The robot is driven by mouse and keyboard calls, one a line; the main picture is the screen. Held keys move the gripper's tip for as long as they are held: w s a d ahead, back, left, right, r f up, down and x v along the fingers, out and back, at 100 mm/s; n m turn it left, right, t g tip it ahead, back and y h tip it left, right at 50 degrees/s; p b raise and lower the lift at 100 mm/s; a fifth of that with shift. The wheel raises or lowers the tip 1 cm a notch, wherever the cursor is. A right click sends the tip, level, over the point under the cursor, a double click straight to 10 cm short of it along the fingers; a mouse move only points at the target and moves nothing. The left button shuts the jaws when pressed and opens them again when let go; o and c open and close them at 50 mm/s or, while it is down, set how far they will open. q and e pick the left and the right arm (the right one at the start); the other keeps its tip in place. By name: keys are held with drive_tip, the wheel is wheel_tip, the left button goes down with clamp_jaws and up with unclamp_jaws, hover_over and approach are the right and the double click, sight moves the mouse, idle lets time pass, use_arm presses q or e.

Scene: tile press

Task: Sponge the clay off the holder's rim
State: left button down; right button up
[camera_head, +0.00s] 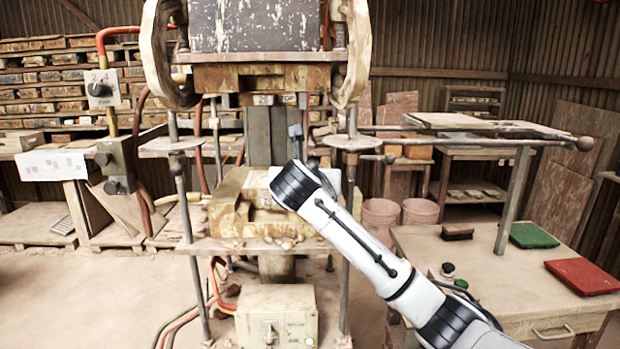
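The holder (228,215) is the pale, clay-stained block on the press's lower table, under the raised upper die (262,77). Crumbly clay-coloured bits lie along its front edge (262,243). My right arm reaches in from the lower right, and its black wrist (297,185) covers the holder's right part. White pieces of my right gripper show on either side of the wrist. Its fingertips are hidden, so I cannot tell whether they hold anything or touch the rim. No sponge is visible. My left gripper is out of view.
The press's posts and side rods (352,190) flank the holder. A control box (277,315) sits below. On the right bench (490,265) are a brown brush-like block (457,232), a green pad (533,235), a red pad (583,276) and small round items (447,269).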

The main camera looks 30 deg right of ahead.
drive_tip(key=shift+s+a+f, duration=0.1)
drive_tip(key=shift+s+a, duration=0.05)
drive_tip(key=shift+s, duration=0.35)
drive_tip(key=shift+s+a+f, duration=0.1)
drive_tip(key=shift+s, duration=0.35)
drive_tip(key=shift+w+r, duration=0.1)
drive_tip(key=shift+w+d, duration=0.25)
drive_tip(key=shift+w, duration=0.35)
drive_tip(key=shift+w+d, duration=0.25)
drive_tip(key=shift+w, duration=0.3)
drive_tip(key=shift+a, duration=0.1)
drive_tip(key=shift+s+a+f, duration=0.35)
drive_tip(key=shift+s+a, duration=0.05)
drive_tip(key=shift+s, duration=0.2)
drive_tip(key=shift+s+a, duration=0.1)
drive_tip(key=shift+s+a, duration=0.3)
drive_tip(key=shift+s, duration=0.15)
